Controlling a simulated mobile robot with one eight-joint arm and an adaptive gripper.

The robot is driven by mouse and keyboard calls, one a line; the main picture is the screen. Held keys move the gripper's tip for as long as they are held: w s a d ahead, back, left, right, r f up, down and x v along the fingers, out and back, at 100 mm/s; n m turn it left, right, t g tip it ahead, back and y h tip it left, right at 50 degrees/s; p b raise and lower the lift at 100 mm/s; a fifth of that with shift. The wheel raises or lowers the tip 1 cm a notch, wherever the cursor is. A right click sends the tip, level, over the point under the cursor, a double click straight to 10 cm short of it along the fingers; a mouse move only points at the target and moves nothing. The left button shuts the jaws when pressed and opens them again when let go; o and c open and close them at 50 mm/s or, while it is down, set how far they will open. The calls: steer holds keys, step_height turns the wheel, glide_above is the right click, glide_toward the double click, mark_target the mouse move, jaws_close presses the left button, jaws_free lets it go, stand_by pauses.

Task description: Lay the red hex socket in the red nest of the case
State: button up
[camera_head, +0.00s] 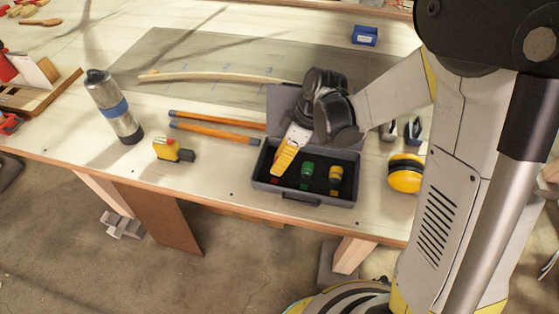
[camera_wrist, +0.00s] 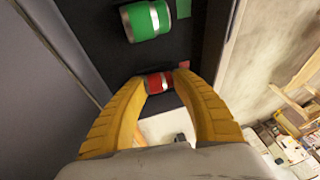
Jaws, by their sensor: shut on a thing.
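The grey case (camera_head: 305,201) lies open on the bench, with its dark insert facing up. My gripper (camera_head: 279,173) reaches down over the left end of the case, its yellow fingers tilted. In the wrist view its fingertips (camera_wrist: 158,84) are shut on the red hex socket (camera_wrist: 157,82), which lies crosswise between them. A small red patch (camera_wrist: 184,64) shows on the insert beside the socket. I cannot tell whether the socket touches the nest floor. The green socket (camera_head: 306,173) sits in the middle of the case, also in the wrist view (camera_wrist: 147,20). A yellow socket (camera_head: 336,175) sits at the right.
Two orange-and-grey bars (camera_head: 215,132) lie left of the case, near a yellow tape measure (camera_head: 172,150) and a steel flask (camera_head: 114,108). A bent lath (camera_head: 215,76) lies behind. A round yellow thing (camera_head: 405,173) is at the right. The bench front is clear.

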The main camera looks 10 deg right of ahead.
stand_by(0.3)
steer(key=o, duration=1.2)
steer(key=shift+r+p, duration=2.5)
steer(key=shift+r, duration=1.05)
